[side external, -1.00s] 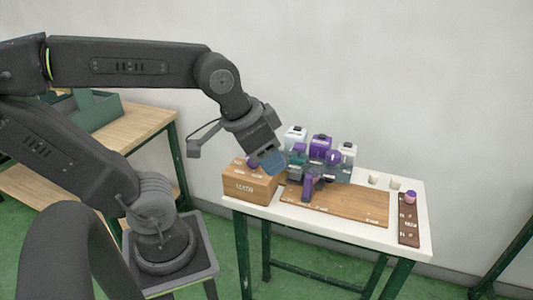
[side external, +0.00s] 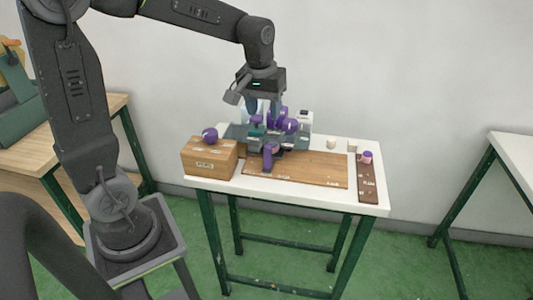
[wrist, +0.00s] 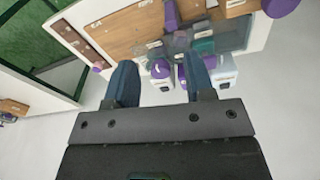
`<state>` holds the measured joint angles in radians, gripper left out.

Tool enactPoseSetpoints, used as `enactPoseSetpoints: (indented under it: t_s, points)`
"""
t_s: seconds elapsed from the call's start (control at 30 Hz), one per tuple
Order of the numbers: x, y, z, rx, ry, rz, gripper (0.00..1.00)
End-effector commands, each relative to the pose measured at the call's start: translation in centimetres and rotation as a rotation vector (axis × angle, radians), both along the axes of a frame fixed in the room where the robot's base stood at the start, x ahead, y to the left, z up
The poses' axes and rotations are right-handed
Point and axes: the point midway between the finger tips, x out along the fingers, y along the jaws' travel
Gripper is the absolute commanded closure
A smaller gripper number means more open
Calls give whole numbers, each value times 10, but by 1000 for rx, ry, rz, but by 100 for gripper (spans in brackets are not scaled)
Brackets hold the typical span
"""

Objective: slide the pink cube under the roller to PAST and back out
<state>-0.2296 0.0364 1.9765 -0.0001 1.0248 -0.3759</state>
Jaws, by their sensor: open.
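My gripper (side external: 262,110) is open above the back of the white table, over the purple and grey machine. In the wrist view its two blue fingers (wrist: 158,66) are apart with nothing held between them. The machine (side external: 283,133) has a purple upright part (side external: 268,155) at its front, above the wooden board (side external: 315,170). I cannot tell which part is the roller. The board's labels are too small to read.
A wooden box (side external: 208,160) with a purple ball-like knob (side external: 209,135) stands at the left of the table (side external: 370,205). Two small pale pieces (side external: 331,143) stand at the back right. Purple-and-white containers stand behind the machine. The board's right part is clear.

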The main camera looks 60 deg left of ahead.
Motion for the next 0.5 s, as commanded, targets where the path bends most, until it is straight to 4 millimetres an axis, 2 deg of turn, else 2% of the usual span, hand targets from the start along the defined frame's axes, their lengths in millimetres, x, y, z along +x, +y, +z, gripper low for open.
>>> enactPoseSetpoints:
  t_s: [0.03,0.2,0.37,0.5]
  points:
    - [11,10,-11,-11,31,50,51]
    - [29,30,-32,-29,87,156,51]
    - [33,35,-42,-34,102,184,51]
    - [32,34,-58,-33,103,182,51]
